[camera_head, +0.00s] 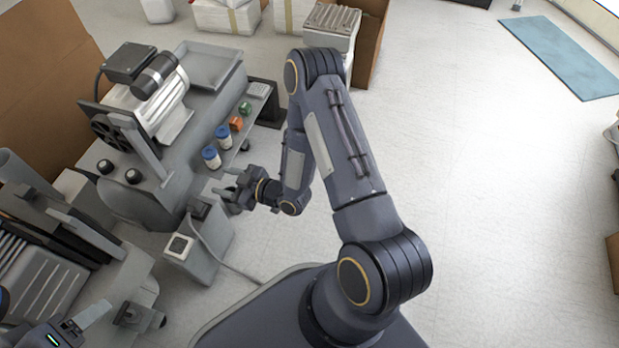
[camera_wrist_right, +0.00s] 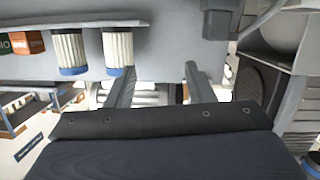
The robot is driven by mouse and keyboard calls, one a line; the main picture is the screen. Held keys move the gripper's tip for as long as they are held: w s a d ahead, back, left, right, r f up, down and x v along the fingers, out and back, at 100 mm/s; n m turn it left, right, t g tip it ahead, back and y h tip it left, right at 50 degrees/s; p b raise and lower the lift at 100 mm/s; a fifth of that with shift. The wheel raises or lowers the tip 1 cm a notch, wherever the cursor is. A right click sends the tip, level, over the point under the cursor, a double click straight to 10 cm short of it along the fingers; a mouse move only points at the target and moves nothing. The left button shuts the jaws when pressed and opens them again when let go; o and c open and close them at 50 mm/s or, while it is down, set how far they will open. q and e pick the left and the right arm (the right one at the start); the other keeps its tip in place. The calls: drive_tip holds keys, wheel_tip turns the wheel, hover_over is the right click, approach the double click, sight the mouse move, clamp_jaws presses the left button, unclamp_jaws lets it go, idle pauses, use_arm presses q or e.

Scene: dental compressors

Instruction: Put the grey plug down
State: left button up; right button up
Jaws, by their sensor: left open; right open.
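A dark grey block (camera_head: 200,208), which looks like the plug, sits at the far end of the grey socket box (camera_head: 207,262). A pale cable runs from near it across the floor. A white socket (camera_head: 178,247) on the box's near end looks empty. My right gripper (camera_head: 229,190) is open beside the compressor, just above and right of the block. In the right wrist view its two fingers (camera_wrist_right: 158,82) stand apart with nothing seen held between them. My left gripper (camera_head: 88,318) is partly in view at the lower left and open; its hand is cut off by the frame's edge.
The compressor (camera_head: 140,190) stands left of my right gripper. Two blue-and-white filter jars (camera_head: 211,157), an orange block (camera_head: 236,124) and a green block (camera_head: 245,109) line its shelf. Another machine (camera_head: 45,290) stands at the lower left. The floor to the right is clear.

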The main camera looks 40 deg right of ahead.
drive_tip(key=s+d+r+m+g+h, duration=0.1)
drive_tip(key=d+r+m+h, duration=0.15)
drive_tip(key=d+r, duration=0.45)
drive_tip(key=d+r+m+g+h, duration=0.25)
drive_tip(key=d+r, duration=0.25)
drive_tip(key=r, duration=0.4)
drive_tip(key=s+r+m+g, duration=0.1)
drive_tip(key=s+r, duration=0.2)
drive_tip(key=s, duration=0.5)
drive_tip(key=s+a+r+m+g, duration=0.1)
drive_tip(key=s+r+m, duration=0.1)
drive_tip(key=s, duration=0.7)
drive_tip(key=s+a+r+m+g, duration=0.1)
drive_tip(key=s+r, duration=0.3)
drive_tip(key=s, duration=0.4)
drive_tip(key=shift+s+a+r+g, duration=0.2)
drive_tip(key=shift+r+g, duration=0.05)
drive_tip(key=shift+g, duration=0.2)
